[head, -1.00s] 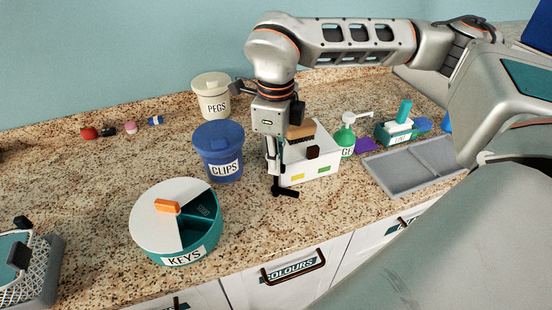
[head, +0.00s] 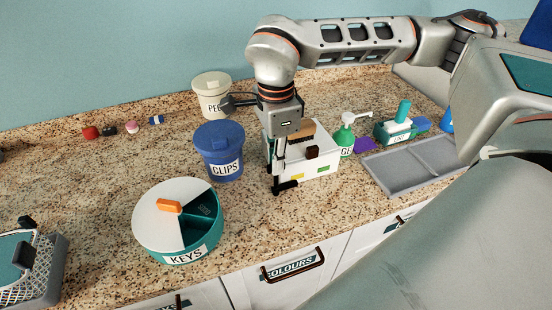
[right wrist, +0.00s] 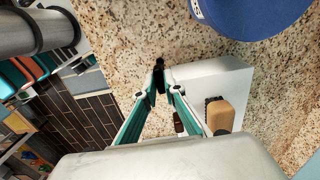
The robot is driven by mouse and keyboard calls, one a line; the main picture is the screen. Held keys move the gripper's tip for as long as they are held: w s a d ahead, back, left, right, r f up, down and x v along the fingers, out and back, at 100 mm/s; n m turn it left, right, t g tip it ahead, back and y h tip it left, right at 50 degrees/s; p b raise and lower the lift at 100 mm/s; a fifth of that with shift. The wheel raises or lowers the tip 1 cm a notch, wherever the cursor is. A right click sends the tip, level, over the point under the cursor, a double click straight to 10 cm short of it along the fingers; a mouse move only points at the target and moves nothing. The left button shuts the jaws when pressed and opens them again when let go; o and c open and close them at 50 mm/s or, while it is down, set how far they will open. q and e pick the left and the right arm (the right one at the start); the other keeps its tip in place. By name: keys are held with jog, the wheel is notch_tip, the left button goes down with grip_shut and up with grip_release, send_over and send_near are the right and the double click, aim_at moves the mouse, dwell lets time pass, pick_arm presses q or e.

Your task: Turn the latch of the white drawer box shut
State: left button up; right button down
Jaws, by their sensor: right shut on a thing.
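The white drawer box (head: 322,170) stands on the counter, with a dark brown block (head: 312,152) on its front and yellow and green marks below it. I take the block to be its latch. A wooden-backed brush lies on top. My right gripper (head: 284,187) points down at the box's left front corner, fingers together, left of the block. In the right wrist view the fingertips (right wrist: 160,72) meet beside the white box (right wrist: 205,80); the brown block (right wrist: 179,121) is apart from them. I cannot make out what they grip.
A blue CLIPS tub (head: 219,155) stands close left of my right gripper, with a PEGS tub (head: 211,95) behind. A round KEYS box (head: 176,222) is in front left. A green pump bottle (head: 345,139) and grey tray (head: 410,170) are to the right.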

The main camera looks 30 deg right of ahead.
jog(key=shift+w+r, duration=0.1)
dwell(0.3)
jog(key=c, duration=2.1)
grip_release()
jog(key=shift+c, duration=0.2)
notch_tip(320, 180, up, 12)
